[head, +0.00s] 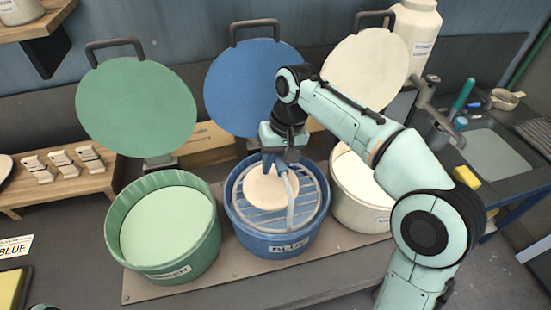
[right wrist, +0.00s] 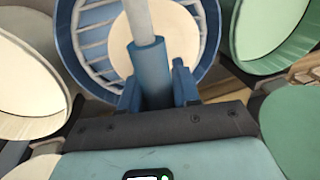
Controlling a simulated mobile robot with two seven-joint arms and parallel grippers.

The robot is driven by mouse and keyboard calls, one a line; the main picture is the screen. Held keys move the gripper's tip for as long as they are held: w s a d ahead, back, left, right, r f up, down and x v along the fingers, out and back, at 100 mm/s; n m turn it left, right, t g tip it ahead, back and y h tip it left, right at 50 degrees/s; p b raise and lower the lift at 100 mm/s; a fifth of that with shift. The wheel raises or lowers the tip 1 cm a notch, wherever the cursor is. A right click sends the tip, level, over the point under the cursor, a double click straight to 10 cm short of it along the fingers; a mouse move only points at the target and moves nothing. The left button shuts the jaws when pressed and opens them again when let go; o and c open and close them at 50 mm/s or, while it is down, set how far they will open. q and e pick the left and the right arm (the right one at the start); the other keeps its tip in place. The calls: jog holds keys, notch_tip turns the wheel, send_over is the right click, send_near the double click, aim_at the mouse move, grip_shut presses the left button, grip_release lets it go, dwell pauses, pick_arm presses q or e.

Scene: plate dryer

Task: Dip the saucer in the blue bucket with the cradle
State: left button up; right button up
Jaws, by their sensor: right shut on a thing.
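The blue bucket (head: 248,238) stands open in the middle of the row, its label on the front. The cradle (head: 303,213), a round slatted rack with a pale upright rod, sits inside the bucket's rim. I cannot tell how deep it is. The beige saucer (head: 263,196) lies on the slats; it also shows in the right wrist view (right wrist: 182,48), partly behind the rod. My right gripper (head: 284,162) is above the bucket, shut on the blue grip of the cradle's handle (right wrist: 150,68). My left gripper is not in view.
A green bucket (head: 115,232) stands left and a white bucket (head: 350,205) right, both open. Green (head: 137,108), blue (head: 250,85) and white (head: 365,68) lids stand raised behind. A wooden rack (head: 60,185) is at left; a sink (head: 495,152) is at right.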

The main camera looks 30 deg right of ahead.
aim_at(277, 187)
jog(key=shift+f+b, duration=1.5)
jog(key=shift+f, duration=1.65)
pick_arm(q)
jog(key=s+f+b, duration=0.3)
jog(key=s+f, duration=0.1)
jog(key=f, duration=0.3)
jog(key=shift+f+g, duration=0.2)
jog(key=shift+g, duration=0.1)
pick_arm(e)
jog(key=shift+f, duration=2.8)
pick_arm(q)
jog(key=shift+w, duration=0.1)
pick_arm(e)
jog(key=shift+r, duration=0.1)
